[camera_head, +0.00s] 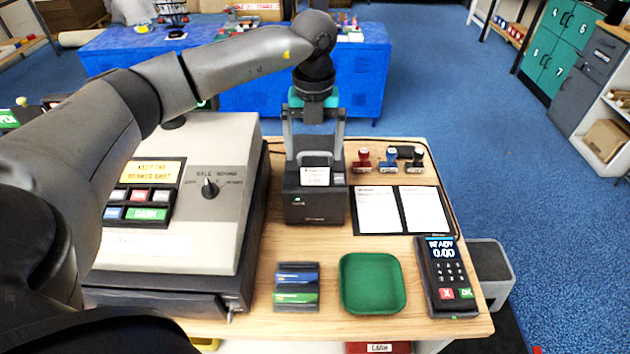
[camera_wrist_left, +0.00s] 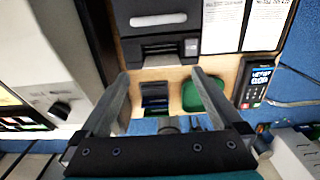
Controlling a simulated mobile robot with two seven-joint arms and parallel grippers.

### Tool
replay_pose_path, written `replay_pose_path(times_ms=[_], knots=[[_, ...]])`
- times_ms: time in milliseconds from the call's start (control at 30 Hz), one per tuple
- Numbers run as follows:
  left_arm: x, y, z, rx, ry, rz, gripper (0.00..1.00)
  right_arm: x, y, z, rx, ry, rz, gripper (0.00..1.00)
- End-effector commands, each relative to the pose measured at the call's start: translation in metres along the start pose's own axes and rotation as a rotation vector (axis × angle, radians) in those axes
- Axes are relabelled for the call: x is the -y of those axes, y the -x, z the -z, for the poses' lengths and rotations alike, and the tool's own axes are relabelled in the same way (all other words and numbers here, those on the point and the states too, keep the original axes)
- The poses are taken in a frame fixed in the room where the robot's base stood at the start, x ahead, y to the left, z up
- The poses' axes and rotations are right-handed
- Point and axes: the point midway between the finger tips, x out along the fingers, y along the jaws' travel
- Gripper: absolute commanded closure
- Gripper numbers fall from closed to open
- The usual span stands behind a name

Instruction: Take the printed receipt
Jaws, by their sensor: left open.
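The receipt (camera_head: 315,176) is a small white printed slip standing at the top of the dark printer (camera_head: 315,208), on the wooden counter. The printer also shows at the top of the left wrist view (camera_wrist_left: 160,40), with a pale strip on it that I cannot surely name as the receipt. My left gripper (camera_head: 314,158) is open and points down at the printer, its fingers apart on either side of the slip in the picture. In the left wrist view the gap between the fingers (camera_wrist_left: 161,73) is empty. I cannot tell its exact height. My right gripper is not in view.
A large cash register (camera_head: 190,235) stands left of the printer. Stamps (camera_head: 390,160), a dark board with two white sheets (camera_head: 400,209), a card terminal (camera_head: 445,276), a green tray (camera_head: 372,284) and a card holder (camera_head: 297,287) share the counter. Some bare wood lies before the printer.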

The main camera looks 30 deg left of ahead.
Motion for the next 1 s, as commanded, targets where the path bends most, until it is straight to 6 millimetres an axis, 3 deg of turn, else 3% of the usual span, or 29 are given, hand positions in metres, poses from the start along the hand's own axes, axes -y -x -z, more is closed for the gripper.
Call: replay_pose_path(times_ms=[267, 533, 833, 1000], knots=[[0.001, -0.022, 0.001, -0.004, -0.002, -0.001, 0.00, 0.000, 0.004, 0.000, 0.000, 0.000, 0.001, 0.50], [0.002, -0.059, 0.002, -0.002, -0.001, 0.001, 0.00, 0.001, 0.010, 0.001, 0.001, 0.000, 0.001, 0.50], [0.003, -0.065, 0.001, -0.001, -0.002, 0.001, 0.00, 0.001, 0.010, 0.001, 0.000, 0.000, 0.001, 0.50], [0.002, -0.065, 0.001, -0.001, -0.002, 0.001, 0.19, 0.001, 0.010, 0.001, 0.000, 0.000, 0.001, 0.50]])
